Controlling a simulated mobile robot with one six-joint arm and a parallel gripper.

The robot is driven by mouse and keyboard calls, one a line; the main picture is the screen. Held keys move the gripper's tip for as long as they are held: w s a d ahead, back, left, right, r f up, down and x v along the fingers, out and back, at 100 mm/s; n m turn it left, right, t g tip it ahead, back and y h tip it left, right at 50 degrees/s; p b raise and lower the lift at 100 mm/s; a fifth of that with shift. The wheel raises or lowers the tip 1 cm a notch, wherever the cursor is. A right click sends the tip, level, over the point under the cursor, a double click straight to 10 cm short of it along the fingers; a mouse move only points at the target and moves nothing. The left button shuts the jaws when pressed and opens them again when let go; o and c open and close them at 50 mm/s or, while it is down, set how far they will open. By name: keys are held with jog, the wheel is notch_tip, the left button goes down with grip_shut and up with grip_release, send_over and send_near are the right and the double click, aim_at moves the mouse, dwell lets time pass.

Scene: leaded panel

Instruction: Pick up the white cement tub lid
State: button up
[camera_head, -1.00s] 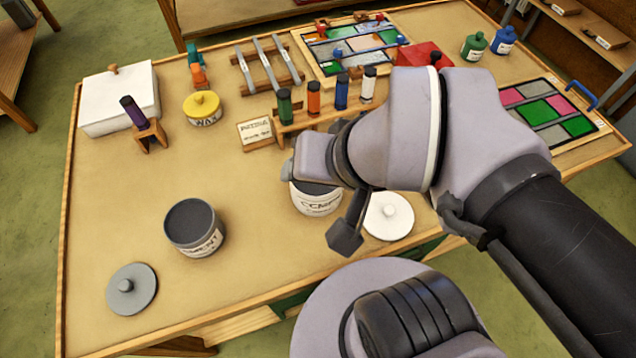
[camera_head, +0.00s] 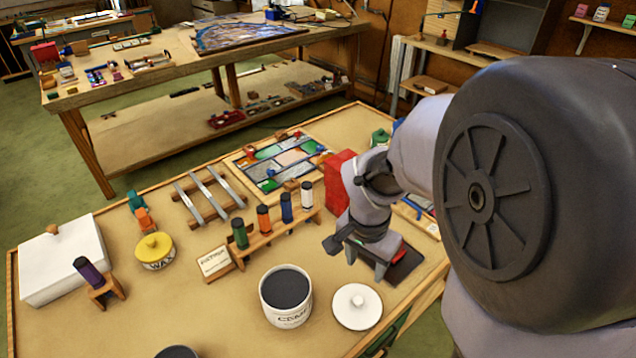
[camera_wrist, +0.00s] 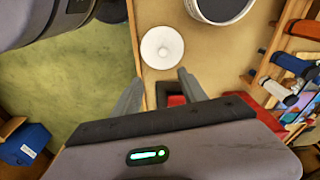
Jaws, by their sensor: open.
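The white cement tub lid (camera_head: 357,306) is a flat disc with a round knob, lying on the table near its front edge, right of the white cement tub (camera_head: 287,297). In the wrist view the lid (camera_wrist: 162,47) lies ahead of the fingertips, near the table edge. My gripper (camera_head: 366,262) hangs above the table, behind the lid in the head view, and does not touch it. In the wrist view my gripper (camera_wrist: 155,90) has its two fingers apart with nothing between them. The grey tub (camera_head: 177,352) shows only its top at the bottom edge.
A rack with several coloured markers (camera_head: 270,235), a yellow wax tin (camera_head: 155,251) and a white box (camera_head: 62,262) stand to the left. A red box (camera_head: 338,180) and a dark pad (camera_head: 408,265) are near my gripper. The cement tub stands close to the lid.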

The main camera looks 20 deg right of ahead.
jog(key=b, duration=0.5)
send_over(358, 299)
jog(key=f, duration=1.2)
jog(key=shift+s, duration=0.35)
jog(key=f, duration=0.1)
jog(key=f+b, duration=0.1)
jog(key=f, duration=0.1)
jog(key=f+b, duration=0.1)
jog(key=f, duration=0.1)
jog(key=shift+w+f, duration=0.2)
jog(key=shift+w, duration=0.15)
jog(key=shift+s+r, duration=0.1)
jog(key=shift+c, duration=1.1)
grip_shut()
